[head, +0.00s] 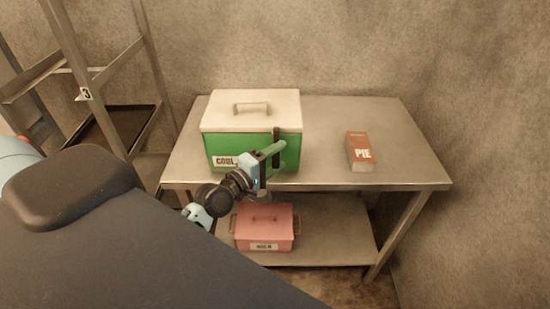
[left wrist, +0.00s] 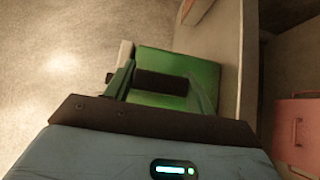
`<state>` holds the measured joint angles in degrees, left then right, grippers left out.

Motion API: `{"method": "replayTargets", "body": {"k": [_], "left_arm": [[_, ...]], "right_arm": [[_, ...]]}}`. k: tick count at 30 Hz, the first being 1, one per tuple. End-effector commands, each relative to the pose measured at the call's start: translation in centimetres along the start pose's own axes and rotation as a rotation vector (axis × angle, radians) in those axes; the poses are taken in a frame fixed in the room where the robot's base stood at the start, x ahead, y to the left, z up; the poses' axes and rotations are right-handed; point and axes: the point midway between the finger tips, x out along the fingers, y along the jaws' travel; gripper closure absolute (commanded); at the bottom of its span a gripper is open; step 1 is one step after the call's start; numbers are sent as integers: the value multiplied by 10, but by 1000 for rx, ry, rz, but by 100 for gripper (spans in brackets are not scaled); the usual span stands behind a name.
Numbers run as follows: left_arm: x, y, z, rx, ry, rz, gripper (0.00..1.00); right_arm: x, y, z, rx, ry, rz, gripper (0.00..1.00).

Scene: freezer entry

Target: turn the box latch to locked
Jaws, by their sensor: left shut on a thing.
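A green box (head: 228,147) with a cream lid (head: 250,108) and a top handle stands on the metal table. A label starting "COOL" is on its front. A dark latch (head: 276,133) stands about upright at the right of the front. My left gripper (head: 281,153) is in front of that side, its greenish fingers shut on the latch. In the left wrist view the dark latch (left wrist: 162,82) lies between the two fingers (left wrist: 163,88), with the green box front (left wrist: 178,63) behind it. The gripper hides part of the latch and front. My right gripper is not in view.
A red and brown PIE carton (head: 359,152) stands on the table (head: 410,150) to the right, with clear room around it. A pink box (head: 265,225) with handles sits on the lower shelf. A metal rack (head: 100,115) stands at the left. Walls close in behind and right.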

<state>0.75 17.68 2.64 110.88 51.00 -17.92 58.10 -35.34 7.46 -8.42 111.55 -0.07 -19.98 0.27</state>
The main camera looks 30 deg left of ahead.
Motion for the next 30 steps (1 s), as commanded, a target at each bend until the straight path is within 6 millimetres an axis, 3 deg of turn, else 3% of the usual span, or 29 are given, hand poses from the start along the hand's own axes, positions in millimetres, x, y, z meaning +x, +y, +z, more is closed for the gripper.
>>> {"method": "replayTargets", "body": {"k": [4,5,10,20,30], "left_arm": [[0,1,0,4,0,1,68],[0,1,0,4,0,2,44],[0,0,0,3,0,1,24],[-3,-1,0,2,0,-1,24],[-51,-4,0,2,-1,-7,24]], "right_arm": [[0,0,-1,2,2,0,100],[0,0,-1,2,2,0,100],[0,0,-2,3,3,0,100],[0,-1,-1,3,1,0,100],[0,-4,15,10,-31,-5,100]]}}
